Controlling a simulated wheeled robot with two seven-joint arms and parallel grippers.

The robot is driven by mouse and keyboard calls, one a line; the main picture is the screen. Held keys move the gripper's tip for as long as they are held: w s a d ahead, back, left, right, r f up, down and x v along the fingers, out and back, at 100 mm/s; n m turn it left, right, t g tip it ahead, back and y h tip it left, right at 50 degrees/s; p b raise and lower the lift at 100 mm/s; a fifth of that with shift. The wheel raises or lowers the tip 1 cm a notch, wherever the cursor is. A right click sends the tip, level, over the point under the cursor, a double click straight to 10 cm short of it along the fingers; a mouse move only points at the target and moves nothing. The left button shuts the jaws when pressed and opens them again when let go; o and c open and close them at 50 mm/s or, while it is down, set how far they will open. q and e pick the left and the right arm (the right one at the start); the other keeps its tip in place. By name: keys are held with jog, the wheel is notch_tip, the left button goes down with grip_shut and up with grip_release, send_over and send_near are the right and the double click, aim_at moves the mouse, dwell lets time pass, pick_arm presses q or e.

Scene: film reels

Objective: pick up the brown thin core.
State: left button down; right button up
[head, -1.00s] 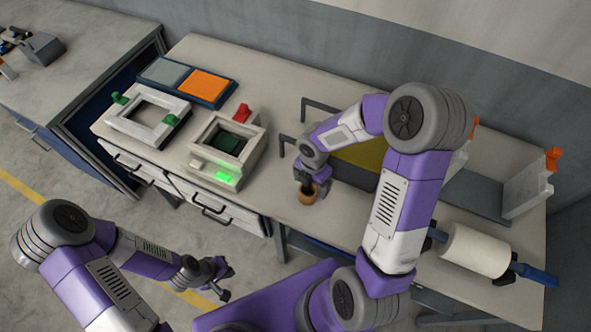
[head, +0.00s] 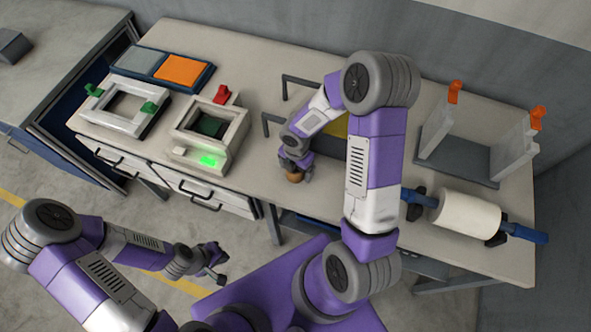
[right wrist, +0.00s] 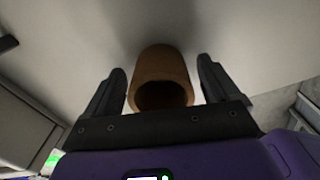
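The brown thin core (head: 294,177) is a short hollow tube standing on the table near its front edge, below my right gripper (head: 294,172). In the right wrist view the core (right wrist: 162,78) lies between the two dark fingers of my right gripper (right wrist: 163,85). The fingers are open, with a gap on each side of the core. The head view shows only part of the core; the gripper hides the rest. My left gripper (head: 220,266) hangs empty in front of the table, its fingers apart.
A white box with a green light (head: 209,140) and a white frame with green clips (head: 124,107) stand left on the table (head: 255,60). Behind them is a tray with grey and orange pads (head: 182,71). A white roll on a blue-ended bar (head: 468,218) and a rack with orange tips (head: 458,166) are at right.

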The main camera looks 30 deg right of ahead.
jog(key=c, duration=0.9)
notch_tip(320, 180, up, 10)
jog(key=p, duration=0.3)
jog(key=a+f+m+b, duration=0.1)
jog(key=m, duration=0.2)
jog(key=w+f+m+b, duration=0.1)
jog(key=m, duration=0.3)
jog(key=a+f+m+b, duration=0.1)
jog(key=m, duration=0.3)
jog(key=shift+w+a, duration=0.25)
jog(key=shift+a, duration=0.1)
jog(key=m, duration=0.2)
jog(key=a+f+m+b, duration=0.1)
jog(key=m, duration=0.1)
jog(key=m+b, duration=0.1)
jog(key=m, duration=0.2)
jog(key=shift+w+a+f, duration=0.3)
jog(key=shift+w, duration=0.1)
jog(key=m, duration=0.1)
jog(key=a+m, duration=0.1)
jog(key=m, duration=0.1)
jog(key=f+m+b, duration=0.1)
jog(key=m, duration=0.1)
jog(key=shift+w+a, duration=0.15)
jog(key=shift+w, duration=0.1)
jog(key=shift+s, duration=0.1)
